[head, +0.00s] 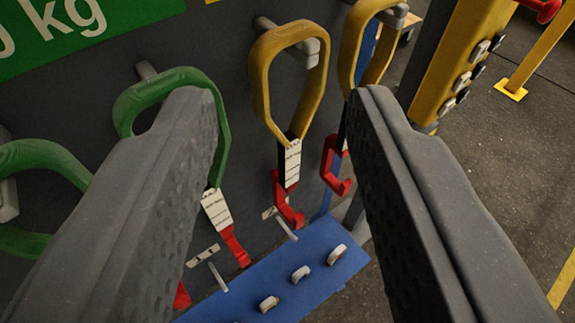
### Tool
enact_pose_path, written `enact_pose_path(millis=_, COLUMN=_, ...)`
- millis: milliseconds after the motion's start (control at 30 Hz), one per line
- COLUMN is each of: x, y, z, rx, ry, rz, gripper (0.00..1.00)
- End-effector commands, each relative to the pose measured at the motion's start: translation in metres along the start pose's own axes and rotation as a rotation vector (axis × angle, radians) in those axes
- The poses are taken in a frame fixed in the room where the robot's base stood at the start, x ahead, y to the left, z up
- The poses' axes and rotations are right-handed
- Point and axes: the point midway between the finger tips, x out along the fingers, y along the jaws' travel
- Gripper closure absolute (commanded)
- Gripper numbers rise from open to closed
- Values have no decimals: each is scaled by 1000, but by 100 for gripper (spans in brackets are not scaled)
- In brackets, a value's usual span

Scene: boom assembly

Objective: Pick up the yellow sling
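A yellow sling (257,84) hangs as a loop from a grey peg on a dark panel, with a white label and a red hook (289,212) below it. A second yellow sling (350,45) hangs to its right, with its own red hook (333,170). My gripper (283,108) is open, with one grey finger at left and one at right. The first yellow sling shows in the gap between the fingers, apart from both. The right finger partly covers the second yellow sling.
Two green slings (175,76) hang at left, the nearer one partly behind my left finger. A green sign (80,25) is at upper left. A blue bar (280,285) with white fittings is below. A yellow post (465,55) stands at upper right. Open floor (510,150) lies at right.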

Motion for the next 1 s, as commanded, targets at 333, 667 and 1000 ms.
enact_pose_path(millis=333, x=65, y=12, z=50, rx=466, ry=-210, rz=-55, gripper=42)
enact_pose_path(millis=667, x=158, y=33, z=154, rx=1766, ry=-661, rz=36, gripper=42)
enact_pose_path(millis=1000, x=195, y=66, z=190, rx=2705, ry=-860, rz=212, gripper=42)
